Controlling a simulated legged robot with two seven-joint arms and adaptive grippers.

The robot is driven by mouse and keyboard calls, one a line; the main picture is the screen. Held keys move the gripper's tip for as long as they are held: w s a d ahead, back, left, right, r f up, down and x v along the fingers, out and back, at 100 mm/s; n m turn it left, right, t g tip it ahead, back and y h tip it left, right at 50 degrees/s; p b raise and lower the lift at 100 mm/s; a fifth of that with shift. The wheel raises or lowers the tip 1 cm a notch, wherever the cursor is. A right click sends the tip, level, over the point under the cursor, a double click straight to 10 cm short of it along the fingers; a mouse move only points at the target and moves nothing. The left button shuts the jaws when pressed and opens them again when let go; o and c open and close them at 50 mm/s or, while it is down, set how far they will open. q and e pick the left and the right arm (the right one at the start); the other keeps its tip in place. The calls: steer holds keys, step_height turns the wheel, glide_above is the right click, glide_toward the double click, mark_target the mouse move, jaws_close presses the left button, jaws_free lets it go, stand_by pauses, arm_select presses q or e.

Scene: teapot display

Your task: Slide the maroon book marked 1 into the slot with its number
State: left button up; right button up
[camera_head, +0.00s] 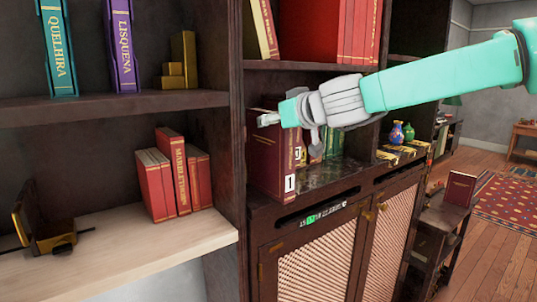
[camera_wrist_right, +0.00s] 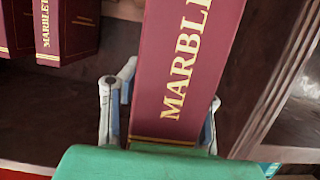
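The maroon book (camera_head: 268,165) with a white 1 low on its spine stands upright at the left end of the right cabinet's ledge. My right gripper (camera_head: 290,122) is at its top, with fingers to either side. In the right wrist view, a maroon spine with gold MARBLE lettering (camera_wrist_right: 180,75) lies between the fingers (camera_wrist_right: 165,115). A narrow gap shows at the left finger; the right finger looks very close to the spine. Firm contact cannot be told. The book's far side is hidden. My left gripper is not in view.
More maroon books (camera_wrist_right: 65,30) show in the wrist view. A blue vase (camera_head: 397,133) stands farther right on the ledge. A maroon book (camera_head: 460,188) rests on a small dark stand.

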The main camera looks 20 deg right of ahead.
steer(key=shift+w+d, duration=0.1)
steer(key=shift+d, duration=0.2)
jaws_close()
